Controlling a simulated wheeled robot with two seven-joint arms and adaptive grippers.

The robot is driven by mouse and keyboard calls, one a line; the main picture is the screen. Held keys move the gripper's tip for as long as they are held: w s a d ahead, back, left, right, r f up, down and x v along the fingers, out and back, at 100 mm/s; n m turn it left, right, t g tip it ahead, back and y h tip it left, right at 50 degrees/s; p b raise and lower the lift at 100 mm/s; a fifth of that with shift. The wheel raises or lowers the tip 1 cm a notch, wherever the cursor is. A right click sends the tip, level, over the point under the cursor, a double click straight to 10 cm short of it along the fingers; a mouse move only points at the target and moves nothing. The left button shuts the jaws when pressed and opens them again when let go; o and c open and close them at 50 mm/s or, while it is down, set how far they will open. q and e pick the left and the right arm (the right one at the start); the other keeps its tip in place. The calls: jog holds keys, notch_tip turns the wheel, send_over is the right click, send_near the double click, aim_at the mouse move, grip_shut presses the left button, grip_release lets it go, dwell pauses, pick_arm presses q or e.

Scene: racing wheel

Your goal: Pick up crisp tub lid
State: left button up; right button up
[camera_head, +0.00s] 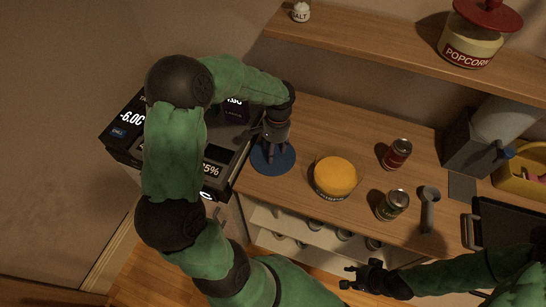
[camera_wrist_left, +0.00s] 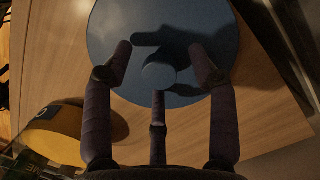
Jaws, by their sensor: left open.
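The blue round lid (camera_head: 285,160) lies flat on the left end of the wooden counter. In the left wrist view the lid (camera_wrist_left: 110,25) fills the upper middle, with a round knob (camera_wrist_left: 159,75) at its centre. My left gripper (camera_head: 272,143) is just above the lid, pointing down. In the left wrist view its three fingers (camera_wrist_left: 160,72) are spread around the knob without visible contact. My right gripper (camera_head: 352,277) is in front of the counter's edge, its fingers apart and empty.
A clear tub with orange contents (camera_head: 335,176) stands right of the lid. Two cans (camera_head: 397,153) (camera_head: 392,204) and a grey scoop-like tool (camera_head: 429,208) stand farther right. A black appliance (camera_head: 125,135) is at the left. A shelf (camera_head: 370,42) with a popcorn jar (camera_head: 472,45) runs behind.

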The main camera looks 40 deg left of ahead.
pick_arm(q)
jog(key=shift+f, duration=0.1)
grip_shut()
dwell(0.3)
jog(key=shift+r, duration=0.5)
notch_tip(320, 180, up, 2)
jog(key=shift+p, duration=0.45)
jog(key=s+d+r+p, duration=0.4)
jog(key=d+r, duration=0.6)
jog(key=d, duration=0.3)
jog(key=w+d+r+m+p, duration=0.1)
jog(key=w+d+r+p, duration=0.4)
jog(key=p, duration=1.1)
jog(key=w+d, duration=0.3)
jog(key=shift+d, duration=0.25)
